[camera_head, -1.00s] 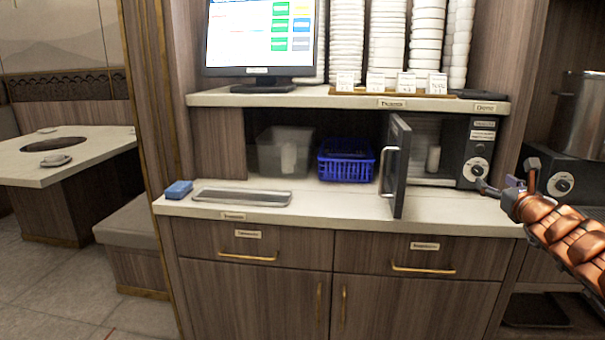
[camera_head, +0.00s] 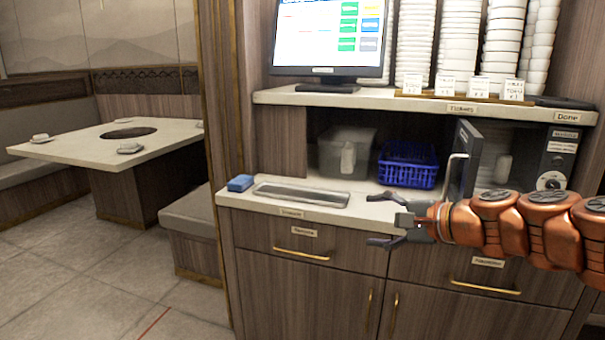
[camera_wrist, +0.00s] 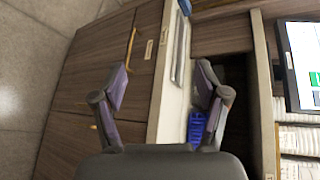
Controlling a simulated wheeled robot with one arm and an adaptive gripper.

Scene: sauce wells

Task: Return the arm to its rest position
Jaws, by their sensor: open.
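My gripper (camera_head: 376,219) is open and empty in the head view, in front of the counter's front edge. My orange arm reaches in from the right. In the wrist view my gripper (camera_wrist: 160,90) shows both fingers spread apart with nothing between them, and the counter lies behind. The arm hides part of the counter and the lower part of the microwave.
The microwave door (camera_head: 466,160) stands open behind my arm. A blue basket (camera_head: 408,165), a grey bin (camera_head: 345,152), a metal tray (camera_head: 300,194) and a blue sponge (camera_head: 240,183) sit on the counter (camera_head: 235,201). Floor (camera_head: 120,270) to the left is free.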

